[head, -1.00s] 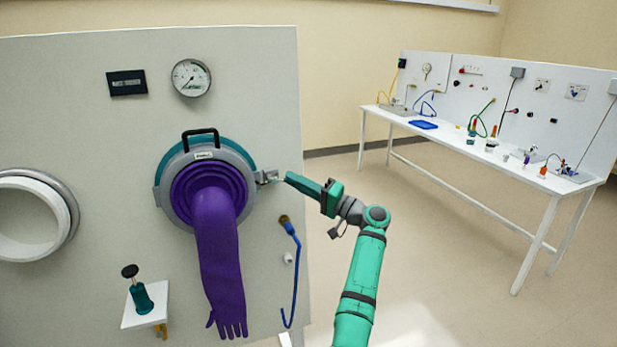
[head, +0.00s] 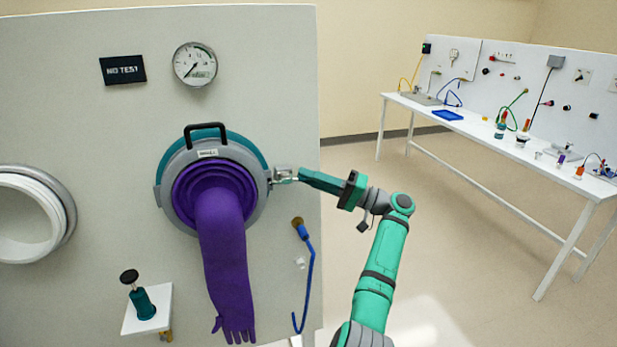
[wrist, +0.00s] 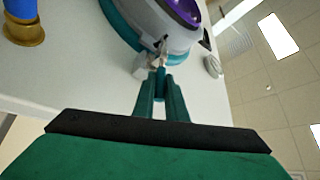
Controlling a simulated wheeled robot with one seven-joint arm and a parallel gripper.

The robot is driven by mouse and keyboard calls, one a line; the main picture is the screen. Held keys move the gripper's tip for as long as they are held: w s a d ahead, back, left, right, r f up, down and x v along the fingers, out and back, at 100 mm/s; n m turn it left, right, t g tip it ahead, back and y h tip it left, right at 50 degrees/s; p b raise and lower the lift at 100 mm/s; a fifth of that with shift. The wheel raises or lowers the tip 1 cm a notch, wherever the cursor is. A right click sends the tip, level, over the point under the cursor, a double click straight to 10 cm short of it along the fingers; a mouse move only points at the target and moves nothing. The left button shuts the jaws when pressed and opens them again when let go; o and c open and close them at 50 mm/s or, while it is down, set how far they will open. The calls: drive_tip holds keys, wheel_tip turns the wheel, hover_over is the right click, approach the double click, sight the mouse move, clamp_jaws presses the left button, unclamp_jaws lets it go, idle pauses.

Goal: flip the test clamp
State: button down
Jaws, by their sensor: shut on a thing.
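The test clamp (head: 284,174) is a small metal latch at the right side of the grey and teal ring (head: 262,158) around the glove port. My gripper (head: 298,174) reaches it from the right, with its fingertips at the clamp. In the wrist view the fingers of my gripper (wrist: 161,82) are close together on the metal clamp (wrist: 158,57), at the ring's edge. The fingertips partly hide the clamp, so its exact position is hard to tell. A purple glove (head: 224,255) hangs from the port.
A dark display (head: 122,70) reads "NO TEST", beside a round gauge (head: 195,64). A blue hose with a brass end (head: 302,235) hangs below my gripper. A small shelf (head: 148,310) holds a teal plunger. A white bench (head: 480,130) stands right; floor between is free.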

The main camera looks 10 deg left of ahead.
drive_tip(key=shift+w+r, duration=0.1)
drive_tip(key=c, duration=1.8)
unclamp_jaws()
drive_tip(key=shift+a, duration=0.35)
drive_tip(key=v, duration=1.1)
drive_tip(key=shift+d, duration=0.35)
